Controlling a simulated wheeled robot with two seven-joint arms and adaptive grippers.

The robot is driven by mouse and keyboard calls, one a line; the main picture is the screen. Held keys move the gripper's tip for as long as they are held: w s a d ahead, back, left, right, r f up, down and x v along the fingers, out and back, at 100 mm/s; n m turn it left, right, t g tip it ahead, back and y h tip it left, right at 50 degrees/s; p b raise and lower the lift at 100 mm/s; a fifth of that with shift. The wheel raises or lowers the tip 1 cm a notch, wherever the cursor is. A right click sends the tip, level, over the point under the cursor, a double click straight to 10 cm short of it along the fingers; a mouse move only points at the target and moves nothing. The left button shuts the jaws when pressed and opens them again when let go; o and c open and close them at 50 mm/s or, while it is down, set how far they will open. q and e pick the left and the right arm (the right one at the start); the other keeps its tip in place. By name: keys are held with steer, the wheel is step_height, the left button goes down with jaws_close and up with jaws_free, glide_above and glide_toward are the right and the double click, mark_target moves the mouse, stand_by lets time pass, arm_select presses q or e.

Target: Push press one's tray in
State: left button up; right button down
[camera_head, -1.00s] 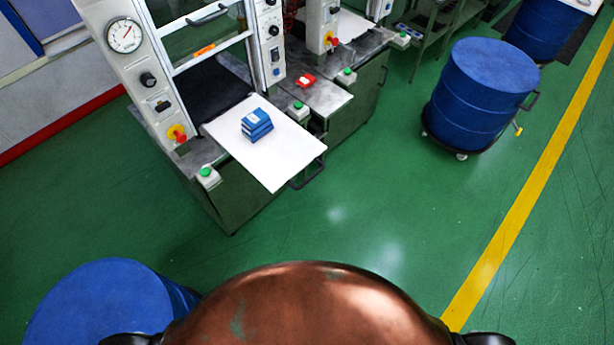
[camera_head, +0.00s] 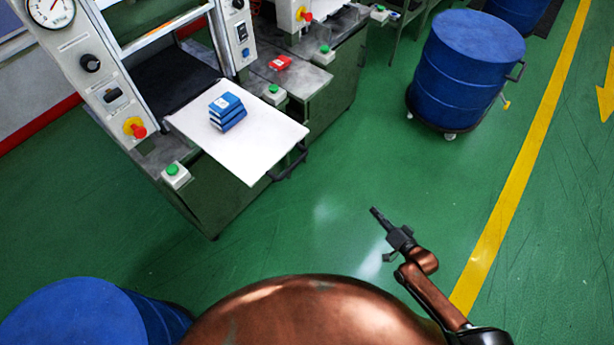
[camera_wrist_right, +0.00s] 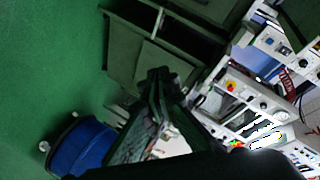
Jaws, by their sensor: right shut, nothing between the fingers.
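In the head view the white tray (camera_head: 262,160) of the nearest press (camera_head: 110,90) sticks out over the press's front edge at upper left. A small stack of blue boxes (camera_head: 227,112) sits on it. A dark handle (camera_head: 290,163) is on the tray's front edge. My right gripper (camera_head: 376,213) is shut and empty over the green floor, right of the tray and apart from it. Its fingers (camera_wrist_right: 158,75) also show in the right wrist view, pointing toward green cabinets. My left gripper is in neither current view.
A blue drum (camera_head: 465,70) stands on a wheeled dolly at upper right. Another blue drum (camera_head: 80,315) is at lower left. A second press (camera_head: 300,75) with a red item (camera_head: 279,63) stands beyond the first. The green floor (camera_head: 330,235) between is clear.

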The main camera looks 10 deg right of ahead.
steer(key=s+a+r+m+y+b, duration=0.25)
steer(key=a+r+y, duration=0.25)
steer(key=a+r, duration=0.5)
steer(key=s+a+r+m+y+b, duration=0.1)
steer(key=a+r+y+b, duration=0.3)
steer(key=a+r, duration=0.6)
arm_select(q)
step_height(320, 180, down, 7)
steer(key=s, duration=0.2)
steer(key=shift+s+r+g+p, duration=0.15)
steer(key=shift+s+g+p, duration=0.15)
steer(key=shift+g+p, duration=0.15)
arm_select(e)
steer(key=w+d+r+x, duration=0.1)
steer(key=r+x, duration=0.1)
steer(key=x, duration=0.9)
steer(key=shift+w+r+t, duration=0.2)
steer(key=shift+t, duration=0.1)
steer(key=shift+a, duration=0.15)
